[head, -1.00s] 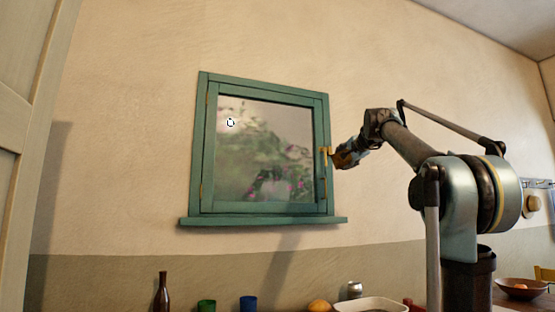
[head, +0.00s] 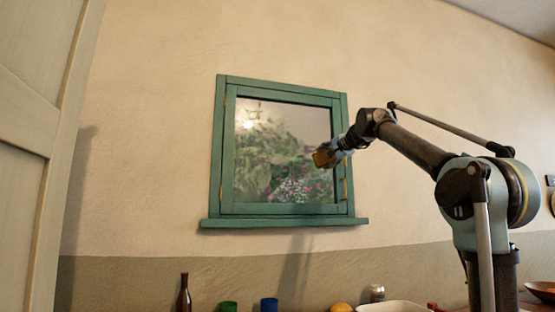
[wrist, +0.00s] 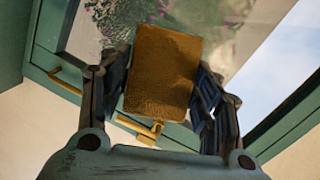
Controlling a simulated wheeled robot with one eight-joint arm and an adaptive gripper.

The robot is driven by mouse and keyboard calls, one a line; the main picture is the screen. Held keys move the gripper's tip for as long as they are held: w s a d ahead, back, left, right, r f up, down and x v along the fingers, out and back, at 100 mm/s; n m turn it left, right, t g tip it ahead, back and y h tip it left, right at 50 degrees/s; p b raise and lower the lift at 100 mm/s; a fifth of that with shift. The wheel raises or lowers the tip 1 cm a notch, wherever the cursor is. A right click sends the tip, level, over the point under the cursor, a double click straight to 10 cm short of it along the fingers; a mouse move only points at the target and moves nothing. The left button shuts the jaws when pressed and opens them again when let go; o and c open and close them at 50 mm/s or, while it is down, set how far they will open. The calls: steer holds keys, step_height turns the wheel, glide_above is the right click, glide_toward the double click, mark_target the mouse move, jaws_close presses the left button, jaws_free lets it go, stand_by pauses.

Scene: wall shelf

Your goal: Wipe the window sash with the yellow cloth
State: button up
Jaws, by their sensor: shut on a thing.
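The yellow cloth (head: 322,159) looks like a folded block, brownish yellow in the wrist view (wrist: 163,72). My gripper (head: 331,153) is shut on it, with one dark finger on each side in the wrist view (wrist: 162,88). The window sash (head: 229,150) is a green frame around a glass pane (head: 275,150) and looks closed in the head view. The cloth is in front of the right part of the pane, near the right-hand sash bar. I cannot tell whether it touches the sash. My gripper hides part of that bar.
Brass fittings (wrist: 140,130) show on the green frame below and left of the cloth. A green sill (head: 285,221) juts out below the window. A dark bottle (head: 184,295), a green cup (head: 228,307) and a blue cup (head: 269,304) stand below. The wall around is bare.

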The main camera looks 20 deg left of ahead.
mark_target(285, 161)
steer(key=s+a+n+g+y, duration=0.2)
steer(key=s+a, duration=0.1)
steer(key=a, duration=0.7)
steer(key=s+a+n+g+y, duration=0.2)
steer(key=s+a, duration=0.2)
steer(key=a, duration=0.6)
steer(key=shift+w+a+r, duration=0.15)
steer(key=shift+w+a, duration=0.3)
steer(key=shift+w, duration=0.45)
steer(key=shift+w+a+r, duration=0.1)
steer(key=shift+w+a, duration=0.4)
steer(key=shift+w, duration=0.35)
steer(key=shift+w+a+r, duration=0.15)
steer(key=shift+w+a, duration=0.3)
steer(key=shift+w, duration=0.45)
steer(key=shift+w+a, duration=0.5)
steer(key=shift+w, duration=0.3)
steer(key=shift+d+m, duration=0.1)
steer(key=shift+m, duration=0.2)
steer(key=shift+w+d, duration=0.5)
steer(key=shift+d, duration=0.35)
steer(key=shift+w+d, duration=0.45)
steer(key=shift+d, duration=0.4)
steer(key=shift+w+d, duration=0.6)
steer(key=shift+d, duration=0.2)
steer(key=shift+w+d, duration=0.55)
steer(key=shift+d, duration=0.25)
steer(key=shift+s, duration=0.1)
